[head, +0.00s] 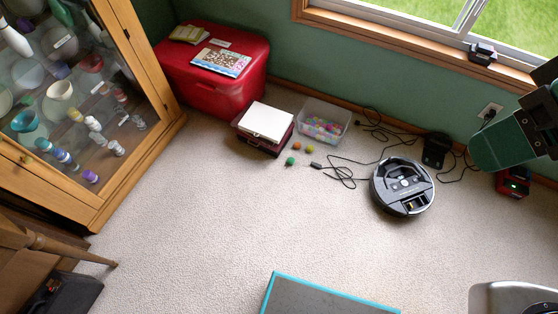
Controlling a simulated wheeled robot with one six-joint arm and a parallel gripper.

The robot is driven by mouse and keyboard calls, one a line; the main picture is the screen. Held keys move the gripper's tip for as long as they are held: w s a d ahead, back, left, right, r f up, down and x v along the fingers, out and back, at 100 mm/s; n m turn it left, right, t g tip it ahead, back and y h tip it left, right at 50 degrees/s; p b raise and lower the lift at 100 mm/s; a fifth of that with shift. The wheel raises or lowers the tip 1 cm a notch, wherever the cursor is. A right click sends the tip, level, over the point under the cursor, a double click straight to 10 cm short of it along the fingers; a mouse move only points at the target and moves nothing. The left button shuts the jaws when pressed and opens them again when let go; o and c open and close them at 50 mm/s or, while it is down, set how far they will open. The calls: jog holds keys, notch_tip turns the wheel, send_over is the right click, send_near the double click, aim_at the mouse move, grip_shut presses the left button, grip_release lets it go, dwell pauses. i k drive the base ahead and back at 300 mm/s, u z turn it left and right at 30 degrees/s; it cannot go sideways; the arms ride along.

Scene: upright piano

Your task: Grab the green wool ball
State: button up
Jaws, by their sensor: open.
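The small green wool ball (290,161) lies on the beige carpet in the head view, in front of a low dark red box. An orange ball (297,146) and a yellowish ball (309,150) lie close behind it to the right. Nothing covers the green ball. I cannot make out my gripper or its fingertips in this view. A dark green and black shape juts in at the right edge; I cannot tell what it is.
The low box (266,122) with a white top and a clear bin of colored balls (323,123) stand behind the balls. A black cable (342,172) lies just right, leading toward a robot vacuum (402,186). A glass cabinet (75,100) stands left.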

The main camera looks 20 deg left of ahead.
aim_at(291, 160)
jog(key=u, duration=0.9)
jog(key=k, duration=0.45)
jog(key=u, duration=1.25)
jog(key=i, duration=1.2)
jog(key=z, duration=0.45)
jog(key=i, duration=0.65)
jog(key=z, duration=1.25)
jog(key=i, duration=0.65)
jog(key=z, duration=0.7)
